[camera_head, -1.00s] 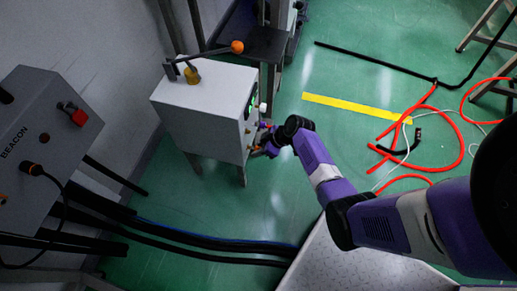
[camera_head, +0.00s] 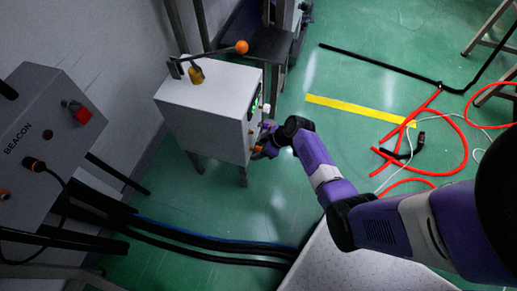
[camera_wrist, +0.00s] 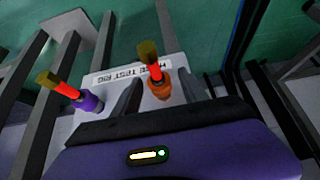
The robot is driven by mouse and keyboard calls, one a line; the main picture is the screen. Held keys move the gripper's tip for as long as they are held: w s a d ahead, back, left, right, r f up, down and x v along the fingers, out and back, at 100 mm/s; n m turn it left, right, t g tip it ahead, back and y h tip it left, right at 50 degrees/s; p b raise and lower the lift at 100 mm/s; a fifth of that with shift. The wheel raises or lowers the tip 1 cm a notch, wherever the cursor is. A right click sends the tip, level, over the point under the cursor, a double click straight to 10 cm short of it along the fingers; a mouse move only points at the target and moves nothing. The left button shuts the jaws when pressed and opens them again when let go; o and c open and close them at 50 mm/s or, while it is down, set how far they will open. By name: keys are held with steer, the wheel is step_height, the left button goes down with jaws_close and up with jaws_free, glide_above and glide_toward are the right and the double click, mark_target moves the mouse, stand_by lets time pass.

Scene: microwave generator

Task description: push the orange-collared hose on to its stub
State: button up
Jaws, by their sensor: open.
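The orange-collared hose shows in the wrist view as an orange collar (camera_wrist: 160,88) with a short red length and a brass-coloured end (camera_wrist: 148,50) pointing up the picture. My gripper (camera_wrist: 160,84) is open, with one dark finger on each side of the orange collar. I cannot tell whether the fingers touch it. A second red piece with a purple collar (camera_wrist: 92,102) and brass end stands to the left, outside the fingers. Which part is the stub, and how far the hose sits on it, I cannot tell. In the head view my gripper (camera_head: 268,146) is at the white box's right face.
The white box (camera_head: 205,110) stands on legs, with an orange-knobbed lever (camera_head: 241,47) on top. A grey BEACON box (camera_head: 50,130) is at the left. Red hoses (camera_head: 450,150) and a black bar lie on the green floor at right. Thick black cables run below the box.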

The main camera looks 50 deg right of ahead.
steer(key=p+v, duration=0.2)
steer(key=v, duration=0.5)
steer(key=shift+s+r+p, duration=0.2)
steer(key=shift+r+p, duration=0.15)
steer(key=shift+d, duration=0.1)
